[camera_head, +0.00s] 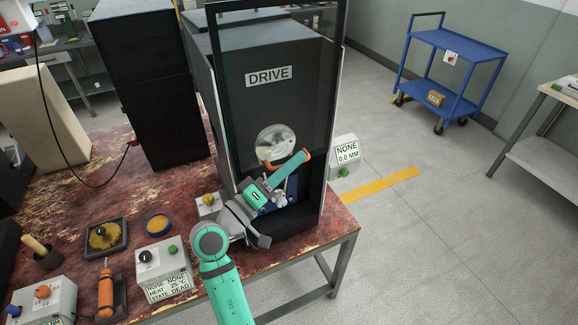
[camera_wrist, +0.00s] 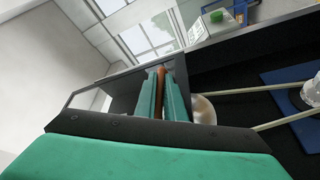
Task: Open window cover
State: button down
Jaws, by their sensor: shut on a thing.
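The window cover (camera_head: 275,110) is a see-through panel in a dark frame on the front of the black machine marked DRIVE. A round metal disc shows behind it. An orange handle bar (camera_head: 288,160) sits at the front, low on the cover. My gripper (camera_head: 296,161) is shut on this bar; the bar also shows between the teal fingers in the wrist view (camera_wrist: 160,92). The exact lower edge of the cover is hard to make out. Below the handle, a blue part (camera_head: 290,189) shows in the dark machine, partly hidden by my gripper.
A NONE 0.0 MM box (camera_head: 346,152) stands right of the machine. A small box with a yellow knob (camera_head: 209,202) stands left of my gripper. A control box (camera_head: 163,262), an orange tool (camera_head: 106,290) and dishes crowd the worn table. The floor to the right is mostly clear.

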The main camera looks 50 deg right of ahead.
jog(key=shift+w+a+r, duration=0.1)
jog(key=shift+w+a, duration=0.05)
jog(key=shift+w, duration=0.15)
jog(key=c, duration=2.1)
grip_release()
jog(key=shift+s, duration=0.1)
jog(key=v, duration=1)
jog(key=shift+s+a+f, duration=0.1)
jog(key=shift+a+f, duration=0.15)
jog(key=shift+a, duration=0.15)
